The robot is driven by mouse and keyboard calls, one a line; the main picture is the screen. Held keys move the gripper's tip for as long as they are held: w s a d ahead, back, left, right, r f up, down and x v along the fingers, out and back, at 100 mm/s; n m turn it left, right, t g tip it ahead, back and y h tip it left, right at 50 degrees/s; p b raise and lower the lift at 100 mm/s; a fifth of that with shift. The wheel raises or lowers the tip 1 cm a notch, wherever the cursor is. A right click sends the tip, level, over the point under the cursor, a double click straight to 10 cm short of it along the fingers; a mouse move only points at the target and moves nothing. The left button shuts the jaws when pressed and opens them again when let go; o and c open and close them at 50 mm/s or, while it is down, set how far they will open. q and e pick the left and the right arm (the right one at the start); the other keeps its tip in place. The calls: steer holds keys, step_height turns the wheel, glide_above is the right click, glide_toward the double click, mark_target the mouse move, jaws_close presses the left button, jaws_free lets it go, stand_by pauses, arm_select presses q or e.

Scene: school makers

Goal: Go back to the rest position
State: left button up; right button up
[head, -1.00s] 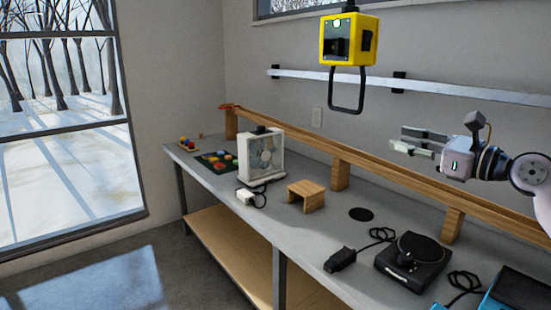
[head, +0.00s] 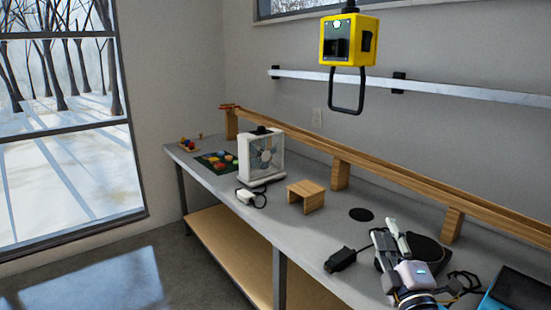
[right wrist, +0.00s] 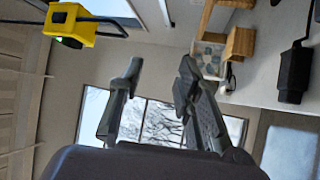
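My right gripper (head: 391,240) shows at the lower right of the head view, over the black turntable-like device (head: 424,250) and hiding part of it. In the right wrist view its two fingers (right wrist: 154,95) stand apart with nothing between them, so it is open and empty. My left gripper is not in the head view.
The grey workbench (head: 225,187) carries a white fan unit (head: 262,157), a small wooden stand (head: 306,195), a black plug (head: 341,260) and a blue-black box (head: 516,292). A wooden rail (head: 385,172) runs along the back. A yellow box (head: 349,40) hangs above, also in the right wrist view (right wrist: 70,24).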

steer(key=s+d+f+m+g+h, duration=0.1)
steer(key=s+f+m+g+h, duration=0.1)
steer(key=s+f+m+g, duration=0.65)
steer(key=s+f+m+g+h, duration=0.15)
steer(key=s+f, duration=0.45)
steer(key=f, duration=0.8)
steer(key=s+a+f+m+g+y, duration=0.15)
steer(key=s+f+g, duration=0.3)
steer(key=s, duration=0.55)
steer(key=s+a+f+m+g+y, duration=0.1)
steer(key=s+a+f+m+g, duration=0.3)
steer(key=s, duration=0.6)
step_height(320, 180, down, 24)
steer(key=r+n+p, duration=0.1)
steer(key=n+p, duration=0.1)
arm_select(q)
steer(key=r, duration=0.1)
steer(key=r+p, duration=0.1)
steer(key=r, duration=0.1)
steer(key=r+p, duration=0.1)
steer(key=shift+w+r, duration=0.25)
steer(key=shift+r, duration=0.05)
arm_select(e)
steer(key=s+d+f, duration=0.2)
steer(key=s+f, duration=0.5)
steer(key=s, duration=0.2)
steer(key=s+d+f+g, duration=0.1)
steer(key=s+f, duration=0.7)
steer(key=s, duration=0.1)
steer(key=shift+d, duration=0.4)
